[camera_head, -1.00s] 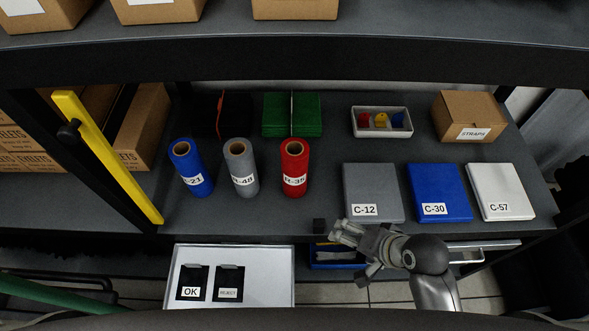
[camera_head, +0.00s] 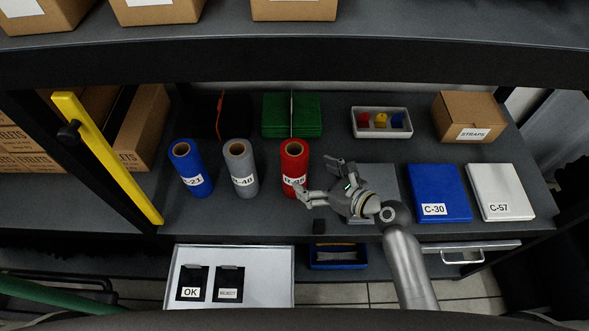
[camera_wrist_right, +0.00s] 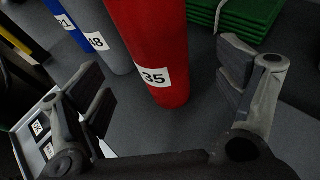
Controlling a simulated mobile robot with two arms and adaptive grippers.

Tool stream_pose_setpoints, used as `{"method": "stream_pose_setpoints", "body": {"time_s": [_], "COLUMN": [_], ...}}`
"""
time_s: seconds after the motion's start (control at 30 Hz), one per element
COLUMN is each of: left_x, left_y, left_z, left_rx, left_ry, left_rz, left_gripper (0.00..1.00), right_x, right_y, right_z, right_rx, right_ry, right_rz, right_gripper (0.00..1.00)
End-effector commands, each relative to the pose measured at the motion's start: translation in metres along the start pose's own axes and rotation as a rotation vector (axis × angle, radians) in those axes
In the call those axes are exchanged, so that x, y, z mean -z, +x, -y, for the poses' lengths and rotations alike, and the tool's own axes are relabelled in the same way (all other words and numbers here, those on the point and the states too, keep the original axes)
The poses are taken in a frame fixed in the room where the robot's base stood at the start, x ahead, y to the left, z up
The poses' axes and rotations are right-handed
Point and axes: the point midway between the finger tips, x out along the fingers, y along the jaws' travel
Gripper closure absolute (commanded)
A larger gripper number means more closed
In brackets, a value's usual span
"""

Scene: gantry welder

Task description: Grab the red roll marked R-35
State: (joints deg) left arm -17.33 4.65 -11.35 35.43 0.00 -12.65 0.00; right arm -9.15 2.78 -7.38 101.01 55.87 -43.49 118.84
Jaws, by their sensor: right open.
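The red roll marked R-35 (camera_head: 294,160) stands upright on the shelf, at the right end of a row of rolls. My right gripper (camera_head: 318,178) is open and empty just to the right of it, its fingers pointing toward the roll. In the right wrist view the red roll (camera_wrist_right: 152,50) stands ahead, between the spread fingers of the right gripper (camera_wrist_right: 165,95), with "35" readable on its label. I cannot tell whether any finger touches it. In the head view a finger partly covers its label. My left gripper is not in view.
A grey roll (camera_head: 240,165) and a blue roll (camera_head: 190,167) stand to its left. Green pads (camera_head: 291,115) lie behind. My right arm hides much of the grey box (camera_head: 385,180); a blue box (camera_head: 440,190) and white box (camera_head: 502,190) lie further right. A dark shelf beam (camera_head: 290,63) runs above.

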Motion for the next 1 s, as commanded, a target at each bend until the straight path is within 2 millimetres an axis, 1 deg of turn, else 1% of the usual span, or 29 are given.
{"method": "stream_pose_setpoints", "body": {"time_s": [0.03, 0.1, 0.37, 0.53, 0.63, 0.77, 0.97, 1.0], "left_x": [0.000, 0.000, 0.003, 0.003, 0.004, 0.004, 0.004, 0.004], "left_y": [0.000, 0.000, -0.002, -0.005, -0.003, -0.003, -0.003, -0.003], "left_z": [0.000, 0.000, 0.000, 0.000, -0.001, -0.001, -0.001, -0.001], "left_rx": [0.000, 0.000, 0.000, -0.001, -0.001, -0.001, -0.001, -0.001], "left_ry": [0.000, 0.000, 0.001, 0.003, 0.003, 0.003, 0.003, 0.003], "left_rz": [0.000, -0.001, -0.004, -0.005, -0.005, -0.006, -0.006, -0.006], "left_gripper": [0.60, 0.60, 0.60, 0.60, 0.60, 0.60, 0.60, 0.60], "right_x": [-0.001, -0.001, -0.002, -0.004, -0.003, -0.002, -0.002, -0.002], "right_y": [0.008, 0.017, 0.035, 0.058, 0.070, 0.077, 0.078, 0.078], "right_z": [0.001, 0.000, 0.000, -0.001, -0.001, -0.001, -0.001, -0.001], "right_rx": [0.000, 0.000, 0.000, -0.001, -0.001, 0.000, 0.000, 0.000], "right_ry": [0.000, -0.002, -0.003, -0.005, -0.004, -0.005, -0.005, -0.005], "right_rz": [0.002, 0.001, 0.001, -0.001, -0.001, -0.002, -0.002, -0.002], "right_gripper": [0.11, 0.11, 0.11, 0.11, 0.11, 0.11, 0.11, 0.13]}}
